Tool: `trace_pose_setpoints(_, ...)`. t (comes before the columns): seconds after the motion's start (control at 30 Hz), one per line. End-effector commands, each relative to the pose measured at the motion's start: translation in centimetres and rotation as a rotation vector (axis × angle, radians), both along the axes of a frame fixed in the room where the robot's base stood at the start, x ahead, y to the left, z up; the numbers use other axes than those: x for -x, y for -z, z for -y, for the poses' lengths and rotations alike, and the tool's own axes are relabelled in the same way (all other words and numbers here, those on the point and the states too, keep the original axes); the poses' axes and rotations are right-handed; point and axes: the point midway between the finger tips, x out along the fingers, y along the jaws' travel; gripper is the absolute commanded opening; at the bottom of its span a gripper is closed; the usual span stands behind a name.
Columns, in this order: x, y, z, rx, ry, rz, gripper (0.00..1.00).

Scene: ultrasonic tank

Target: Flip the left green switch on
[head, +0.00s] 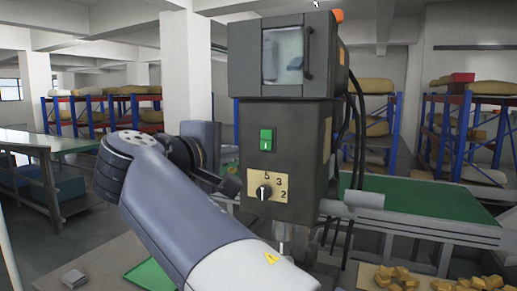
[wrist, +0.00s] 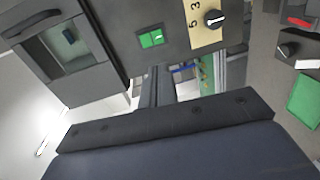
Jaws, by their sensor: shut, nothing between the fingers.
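A green switch (head: 266,140) is set in the front of a dark grey machine column, above a dial. It is the only green switch I can make out. In the wrist view the green switch (wrist: 151,38) shows at the upper middle, unobstructed. A line divides it into two halves; which way it is tipped I cannot tell. My gripper (head: 231,187) is dark, shut and empty. In the head view it appears left of the dial and below the switch; contact with the column cannot be told. A dark bar and blue-grey body of mine fill the bottom of the wrist view.
The dial's black knob (head: 264,192) sits on a tan plate marked 5, 3, 2, close to my gripper. A windowed box (head: 285,60) tops the column. Brown pieces (head: 399,278) lie at the lower right. A green-topped table (head: 425,200) stands behind.

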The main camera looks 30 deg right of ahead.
Motion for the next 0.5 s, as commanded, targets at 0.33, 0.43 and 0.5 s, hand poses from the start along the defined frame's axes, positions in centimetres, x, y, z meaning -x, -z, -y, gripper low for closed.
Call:
trace_pose_setpoints(0.33,-2.4,0.4,3.3,0.000,0.007,-0.003,0.00)
trace_pose_setpoints(0.43,-3.4,0.6,4.6,0.001,0.006,-0.003,0.00)
trace_pose_setpoints(0.5,-4.2,0.7,5.6,0.001,0.006,-0.003,0.00)
